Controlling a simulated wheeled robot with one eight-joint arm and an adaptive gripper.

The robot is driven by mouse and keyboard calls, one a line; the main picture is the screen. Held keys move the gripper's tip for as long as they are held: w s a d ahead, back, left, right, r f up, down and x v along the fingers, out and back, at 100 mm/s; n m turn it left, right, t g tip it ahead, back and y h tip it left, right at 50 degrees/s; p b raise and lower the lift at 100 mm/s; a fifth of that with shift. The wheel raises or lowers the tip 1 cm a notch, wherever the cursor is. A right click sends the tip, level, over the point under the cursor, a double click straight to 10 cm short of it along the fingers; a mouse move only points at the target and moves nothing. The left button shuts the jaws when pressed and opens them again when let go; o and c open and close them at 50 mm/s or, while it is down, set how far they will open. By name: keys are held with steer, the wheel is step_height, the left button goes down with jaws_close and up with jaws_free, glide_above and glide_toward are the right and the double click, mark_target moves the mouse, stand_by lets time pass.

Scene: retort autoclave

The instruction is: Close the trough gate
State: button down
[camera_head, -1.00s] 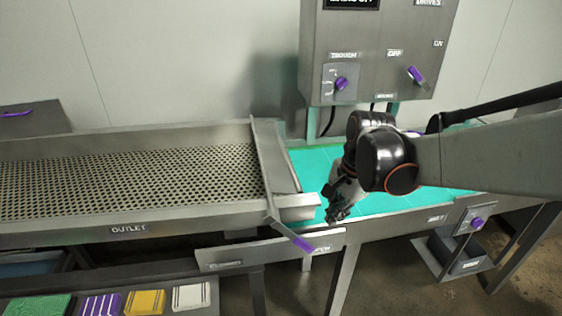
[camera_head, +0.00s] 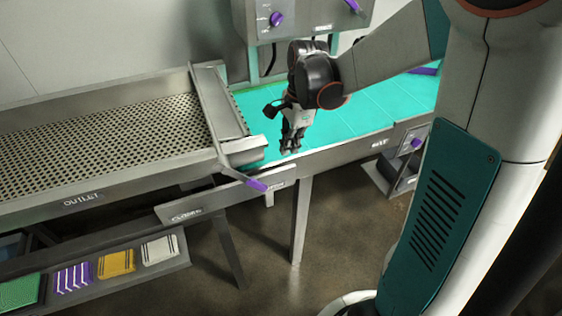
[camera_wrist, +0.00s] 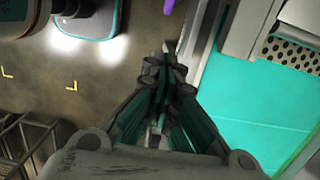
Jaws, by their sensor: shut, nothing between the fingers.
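The trough gate (camera_head: 219,101) is a grey metal plate across the right end of the perforated trough (camera_head: 110,150). A lever with a purple handle (camera_head: 257,184) hangs from its front corner, over a label plate (camera_head: 185,214). My gripper (camera_head: 290,148) is shut and empty, pointing down over the front edge of the teal belt (camera_head: 345,110), to the right of the lever and apart from it. In the wrist view my gripper (camera_wrist: 168,60) shows its fingers together, with a purple piece (camera_wrist: 169,6) at the top edge, probably the lever handle.
A control box (camera_head: 300,15) with purple knobs stands behind the belt. A tray (camera_head: 150,268) with coloured pads sits below the trough at lower left. A table leg (camera_head: 301,222) stands below the belt. Open floor lies in front.

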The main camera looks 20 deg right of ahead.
steer(key=a+f+b, duration=0.1)
steer(key=a+f, duration=0.3)
steer(key=f, duration=0.7)
steer(key=shift+a+f, duration=0.25)
steer(key=shift+f, duration=0.05)
